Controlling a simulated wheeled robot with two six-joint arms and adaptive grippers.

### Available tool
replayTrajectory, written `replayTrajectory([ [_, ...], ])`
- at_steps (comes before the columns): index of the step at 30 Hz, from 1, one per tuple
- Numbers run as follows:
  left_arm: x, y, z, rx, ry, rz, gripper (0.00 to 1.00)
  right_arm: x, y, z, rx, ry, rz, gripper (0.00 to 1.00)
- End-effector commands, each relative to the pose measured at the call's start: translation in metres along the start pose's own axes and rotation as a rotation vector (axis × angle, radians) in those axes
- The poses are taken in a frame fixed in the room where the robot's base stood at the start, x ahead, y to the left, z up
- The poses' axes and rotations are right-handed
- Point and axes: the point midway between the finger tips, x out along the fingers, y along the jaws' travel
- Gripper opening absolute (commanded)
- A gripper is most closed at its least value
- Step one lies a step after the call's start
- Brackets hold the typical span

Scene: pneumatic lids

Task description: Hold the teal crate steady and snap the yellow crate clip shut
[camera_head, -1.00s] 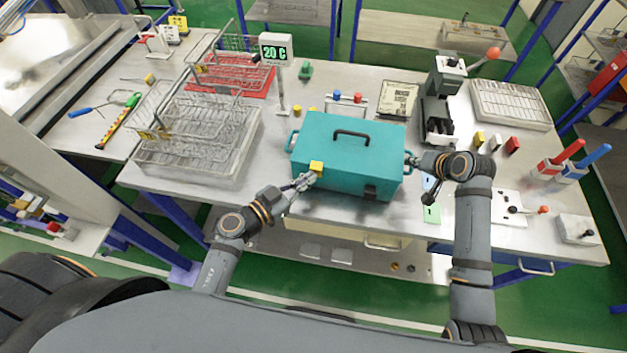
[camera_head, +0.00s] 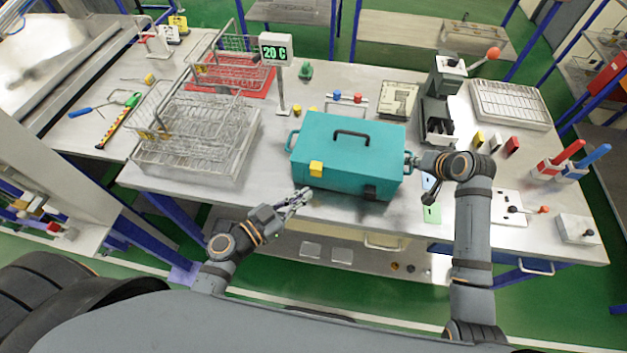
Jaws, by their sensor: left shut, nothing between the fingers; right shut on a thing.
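The teal crate (camera_head: 350,160) stands on the metal table with its lid down and a black handle on top. The yellow crate clip (camera_head: 316,169) lies flat against the crate's front face, near the left end. A black clip (camera_head: 369,192) sits near the right end of the front. My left gripper (camera_head: 303,194) is shut and empty, in front of and below the yellow clip, apart from it. My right gripper (camera_head: 413,161) is shut on the crate's right side handle; its fingertips are partly hidden.
Wire baskets (camera_head: 190,140) stand to the left of the crate, with a temperature display (camera_head: 275,50) behind. A grey press (camera_head: 440,100) with an orange knob stands behind my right gripper. A green card (camera_head: 432,213) lies at the table's front edge.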

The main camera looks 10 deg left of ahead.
Motion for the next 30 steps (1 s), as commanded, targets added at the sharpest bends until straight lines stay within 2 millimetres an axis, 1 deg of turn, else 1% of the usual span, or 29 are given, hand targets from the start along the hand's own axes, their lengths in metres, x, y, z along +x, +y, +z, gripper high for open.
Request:
replayTrajectory([
  [4, -0.001, 0.0, 0.0, 0.0, -0.001, 0.0, 0.0, 0.0, 0.0, 0.0, 0.0, 0.0, 0.0, 0.0],
  [7, -0.01, 0.0, 0.001, 0.0, -0.002, 0.002, 0.0, 0.0, 0.0, 0.0, 0.0, 0.0, 0.0, 0.0],
  [11, -0.036, 0.001, 0.002, 0.002, -0.006, 0.006, 0.0, 0.0, 0.0, 0.0, 0.0, 0.0, 0.001, 0.0],
  [13, -0.053, 0.002, 0.002, 0.0, -0.008, 0.007, 0.0, 0.0, 0.0, 0.0, 0.0, 0.0, 0.001, 0.0],
  [18, -0.083, 0.001, 0.001, 0.001, -0.005, 0.006, 0.0, 0.0, 0.0, 0.0, 0.0, 0.0, 0.0, 0.0],
  [24, -0.107, 0.001, 0.001, 0.001, -0.004, 0.007, 0.0, 0.0, 0.0, 0.0, 0.0, 0.0, 0.0, 0.0],
  [30, -0.118, 0.001, 0.0, 0.002, -0.001, 0.003, 0.0, 0.0, 0.0, 0.0, 0.0, 0.0, 0.0, 0.0],
])
